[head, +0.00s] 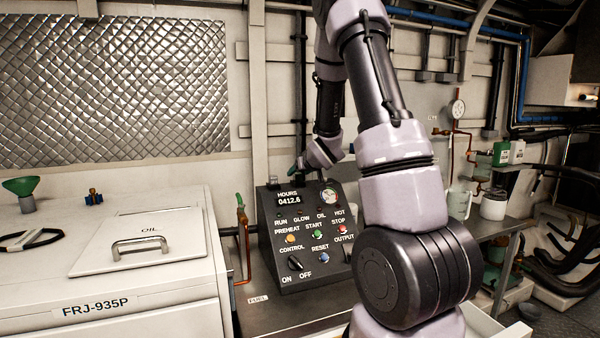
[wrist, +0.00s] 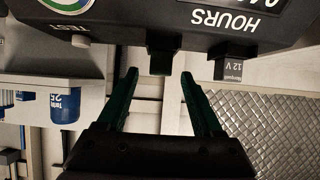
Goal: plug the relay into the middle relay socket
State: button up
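In the upside-down wrist view a dark block (wrist: 161,64), apparently the relay, stands on a wider dark base on the control box top, apparently the middle relay socket (wrist: 165,40). I cannot tell whether it is fully seated. My gripper (wrist: 160,76) is open. Its green fingers are on either side of the block's end, with gaps between. In the head view my gripper (head: 299,168) is just above the box's top edge; the block is not clear there.
A second block labelled 12 V (wrist: 228,69) stands beside the middle one, on the right in the wrist view. A grey TEST part (wrist: 80,41) is at left. The control box (head: 310,240) stands on the bench, beside the white OIL cabinet (head: 150,285).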

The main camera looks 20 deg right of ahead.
jog(key=shift+s, duration=0.1)
jog(key=v, duration=1)
jog(key=shift+s+r, duration=0.2)
jog(key=shift+s, duration=0.1)
